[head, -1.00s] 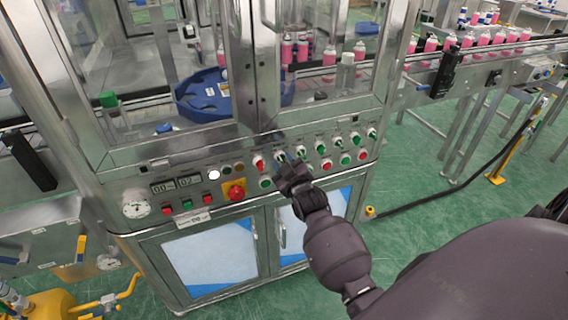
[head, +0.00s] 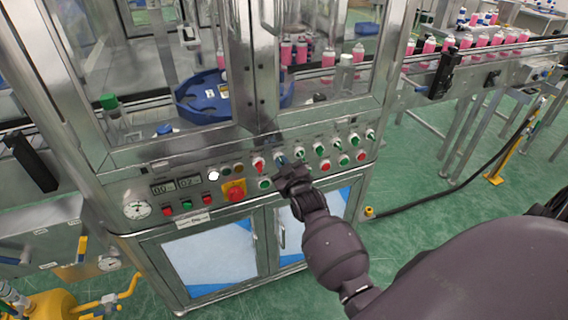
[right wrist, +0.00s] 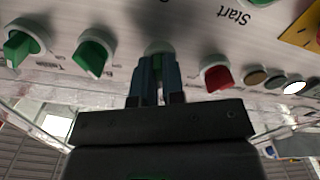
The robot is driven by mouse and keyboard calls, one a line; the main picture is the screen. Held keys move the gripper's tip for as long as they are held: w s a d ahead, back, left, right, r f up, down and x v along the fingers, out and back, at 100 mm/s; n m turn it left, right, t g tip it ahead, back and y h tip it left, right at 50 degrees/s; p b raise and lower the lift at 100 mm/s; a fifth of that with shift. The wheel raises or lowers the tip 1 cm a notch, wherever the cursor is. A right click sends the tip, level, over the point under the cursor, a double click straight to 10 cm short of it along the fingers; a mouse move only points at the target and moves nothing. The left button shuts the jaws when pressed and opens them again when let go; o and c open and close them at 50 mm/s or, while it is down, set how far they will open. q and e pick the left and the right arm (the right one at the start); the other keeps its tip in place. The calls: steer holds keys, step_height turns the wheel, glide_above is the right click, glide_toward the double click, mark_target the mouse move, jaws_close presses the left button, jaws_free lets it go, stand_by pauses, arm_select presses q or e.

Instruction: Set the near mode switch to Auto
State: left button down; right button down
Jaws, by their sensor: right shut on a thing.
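My right gripper (right wrist: 157,80) is shut on a selector knob on the machine's front panel. In the right wrist view, a little green and the pale collar of this mode switch (right wrist: 160,47) show at the blue fingertips. The fingers hide most of the knob, so its setting cannot be read. In the head view, my right gripper (head: 283,161) reaches the panel just right of a red knob (head: 258,164). That red knob (right wrist: 217,76) also shows beside the fingers in the right wrist view. My left gripper is not in view.
Green knobs (right wrist: 93,57) neighbour the held one. The panel also carries a red emergency stop (head: 234,190) on yellow, lamps and push buttons. Glass doors (head: 320,85) stand above it.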

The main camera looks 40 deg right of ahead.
steer(key=m, duration=0.1)
steer(key=m+p, duration=0.1)
steer(key=shift+r+m, duration=0.2)
steer(key=shift+m, duration=0.1)
steer(key=m+p, duration=0.1)
steer(key=m, duration=0.1)
steer(key=shift+m, duration=0.3)
steer(key=m+p, duration=0.1)
steer(key=m, duration=0.2)
steer(key=shift+f+m, duration=0.1)
steer(key=shift+m, duration=0.3)
arm_select(q)
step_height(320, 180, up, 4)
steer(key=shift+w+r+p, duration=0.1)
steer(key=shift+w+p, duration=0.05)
steer(key=shift+p, duration=0.25)
arm_select(e)
steer(key=shift+m, duration=1)
steer(key=c, duration=1.2)
jaws_free()
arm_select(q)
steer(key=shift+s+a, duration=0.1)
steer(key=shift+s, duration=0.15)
